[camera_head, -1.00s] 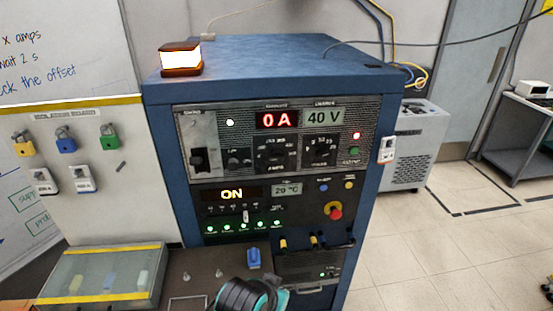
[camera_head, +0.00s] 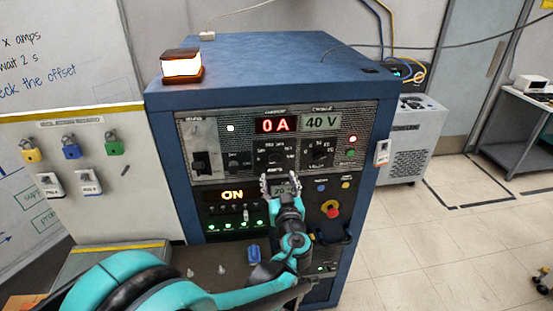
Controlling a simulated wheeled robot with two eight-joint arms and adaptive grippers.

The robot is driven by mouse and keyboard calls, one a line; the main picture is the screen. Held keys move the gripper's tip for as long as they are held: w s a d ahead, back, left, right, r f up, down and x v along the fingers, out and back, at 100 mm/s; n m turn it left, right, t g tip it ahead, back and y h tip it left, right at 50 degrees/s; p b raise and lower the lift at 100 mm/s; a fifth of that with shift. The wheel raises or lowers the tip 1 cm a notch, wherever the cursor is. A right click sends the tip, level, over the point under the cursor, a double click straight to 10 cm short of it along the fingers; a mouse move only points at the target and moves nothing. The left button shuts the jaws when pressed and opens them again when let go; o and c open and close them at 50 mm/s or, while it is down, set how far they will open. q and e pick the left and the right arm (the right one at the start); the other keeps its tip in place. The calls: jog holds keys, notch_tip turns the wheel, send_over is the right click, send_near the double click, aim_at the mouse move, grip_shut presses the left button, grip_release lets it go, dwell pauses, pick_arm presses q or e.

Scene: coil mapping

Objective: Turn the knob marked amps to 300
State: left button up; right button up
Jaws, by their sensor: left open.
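The amps knob (camera_head: 273,157) is a black dial on the upper panel of the blue cabinet, under the red display (camera_head: 276,124) that reads 0 A. A green-grey display (camera_head: 321,122) beside it reads 40 V. My left gripper (camera_head: 281,179) is open and empty, with its fingers pointing up just below the amps knob in the picture. Whether it touches the panel I cannot tell. It covers part of the lower temperature display (camera_head: 283,190). The knob's pointer is too small to read. My right gripper is not in view.
Another dial (camera_head: 318,153) sits right of the amps knob, and a smaller dial (camera_head: 238,162) sits left. A red emergency knob (camera_head: 331,209) is at the lower right. A blue object (camera_head: 254,254) is on the ledge below.

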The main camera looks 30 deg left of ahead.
aim_at(276, 161)
pick_arm(q)
jog(key=shift+t, duration=0.3)
jog(key=x, duration=0.4)
jog(key=b+x, duration=0.1)
jog(key=x, duration=0.3)
jog(key=shift+w+d+r, duration=0.1)
jog(key=shift+r, duration=0.15)
jog(key=c, duration=1.2)
